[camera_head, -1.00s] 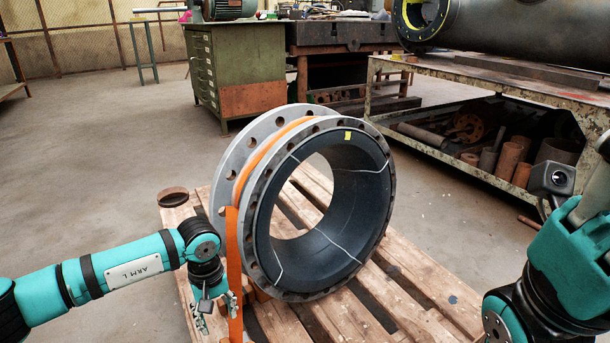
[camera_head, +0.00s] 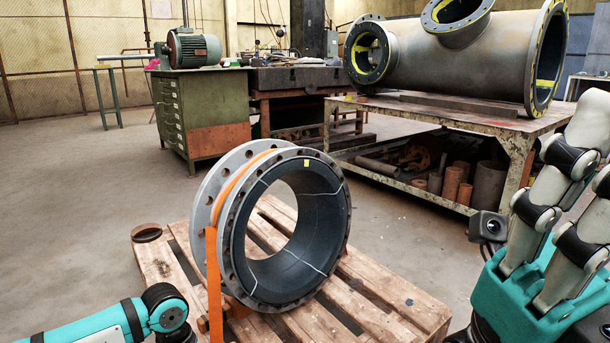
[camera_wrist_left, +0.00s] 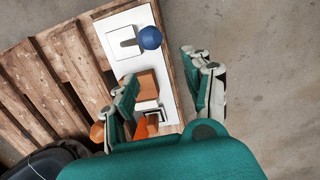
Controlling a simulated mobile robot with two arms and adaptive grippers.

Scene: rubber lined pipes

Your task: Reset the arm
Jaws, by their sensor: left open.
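My left arm (camera_head: 110,322) enters at the lower left of the head view; its gripper is cut off by the bottom edge there. In the left wrist view my left gripper (camera_wrist_left: 165,95) has its two fingers apart, over a white panel at the pallet's edge, with nothing seen held between them. My right gripper (camera_head: 575,165) is large and close at the right of the head view, its grey jointed fingers pointing up. Its fingertips are partly cut off, and whether it is open cannot be told.
A rubber-lined flanged pipe (camera_head: 284,230) with an orange strap (camera_head: 214,285) stands on a wooden pallet (camera_head: 400,305). The white panel (camera_wrist_left: 118,28) carries a blue knob (camera_wrist_left: 150,38). A workbench (camera_head: 440,112) holds a large pipe (camera_head: 450,60). Floor left of the pallet is clear.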

